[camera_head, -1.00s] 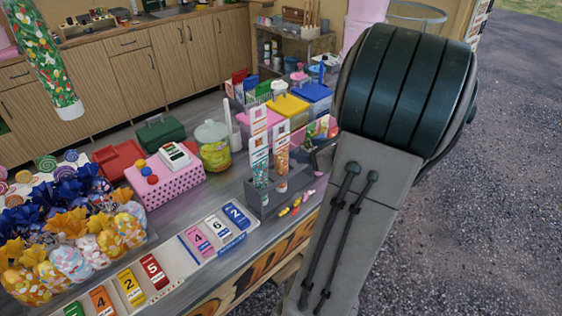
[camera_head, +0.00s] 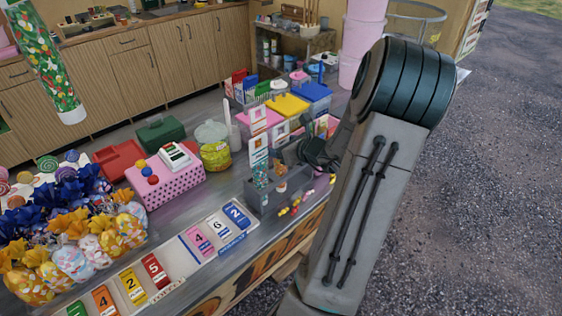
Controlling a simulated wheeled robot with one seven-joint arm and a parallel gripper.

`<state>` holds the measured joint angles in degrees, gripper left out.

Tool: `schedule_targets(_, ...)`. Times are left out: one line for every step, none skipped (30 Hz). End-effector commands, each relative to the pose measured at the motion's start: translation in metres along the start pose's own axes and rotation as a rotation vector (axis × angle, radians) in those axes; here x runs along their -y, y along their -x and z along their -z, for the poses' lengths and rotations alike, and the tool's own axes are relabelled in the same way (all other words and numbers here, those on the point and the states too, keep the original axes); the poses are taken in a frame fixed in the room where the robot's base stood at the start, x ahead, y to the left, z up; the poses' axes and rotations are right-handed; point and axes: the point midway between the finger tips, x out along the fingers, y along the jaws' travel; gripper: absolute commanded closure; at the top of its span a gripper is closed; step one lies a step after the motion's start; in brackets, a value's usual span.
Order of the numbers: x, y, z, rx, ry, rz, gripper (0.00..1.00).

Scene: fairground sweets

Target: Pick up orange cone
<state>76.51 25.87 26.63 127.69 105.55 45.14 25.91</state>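The orange cone (camera_head: 281,171) stands in the grey stand (camera_head: 262,202) on the counter. Only a short orange part shows; my gripper hides most of its upper length. A second cone with teal and mixed sweets (camera_head: 260,175) stands to its left in the same stand, with a white and orange label above it. My gripper (camera_head: 290,153) is dark and small in the view, right at the orange cone from the right side. I cannot see its fingers clearly, nor whether they touch or close on the cone.
Small loose sweets (camera_head: 296,208) lie in front of the stand. Numbered price cards (camera_head: 198,238) line the counter's front. A pink dotted box (camera_head: 166,186), a lidded jar (camera_head: 214,148) and coloured tubs (camera_head: 287,105) stand around. Open ground lies to the right.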

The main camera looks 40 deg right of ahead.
Motion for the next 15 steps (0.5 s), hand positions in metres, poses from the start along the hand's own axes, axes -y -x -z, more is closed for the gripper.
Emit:
schedule_targets(0.0001,-0.0003,0.0000,0.000,0.000,0.000,0.35)
schedule_targets(0.0001,-0.0002,0.0001,0.000,0.000,0.000,0.35)
schedule_targets(0.0001,-0.0001,0.0001,0.000,0.000,0.000,0.35)
schedule_targets(0.0001,0.0000,0.0002,0.000,0.000,0.000,0.35)
schedule_targets(0.0001,0.0000,0.0002,0.000,0.000,0.000,0.35)
schedule_targets(0.0001,0.0000,0.0002,0.000,0.000,0.000,0.43)
schedule_targets(0.0001,0.0001,0.0002,0.000,0.000,0.000,0.51)
schedule_targets(0.0001,0.0001,0.0002,0.000,0.000,0.000,0.60)
schedule_targets(0.0002,0.0001,0.0002,0.000,0.000,0.000,0.71)
schedule_targets(0.0001,0.0002,0.0002,0.000,0.000,0.000,0.79)
schedule_targets(0.0001,0.0002,0.0002,0.000,0.000,0.000,0.83)
schedule_targets(0.0002,0.0002,0.0000,0.000,0.000,0.000,0.83)
schedule_targets(0.0002,0.0003,0.0000,0.000,0.000,0.000,0.83)
schedule_targets(0.0002,0.0003,0.0000,0.000,0.000,0.000,0.83)
schedule_targets(0.0002,0.0003,0.0000,0.000,0.000,0.000,0.83)
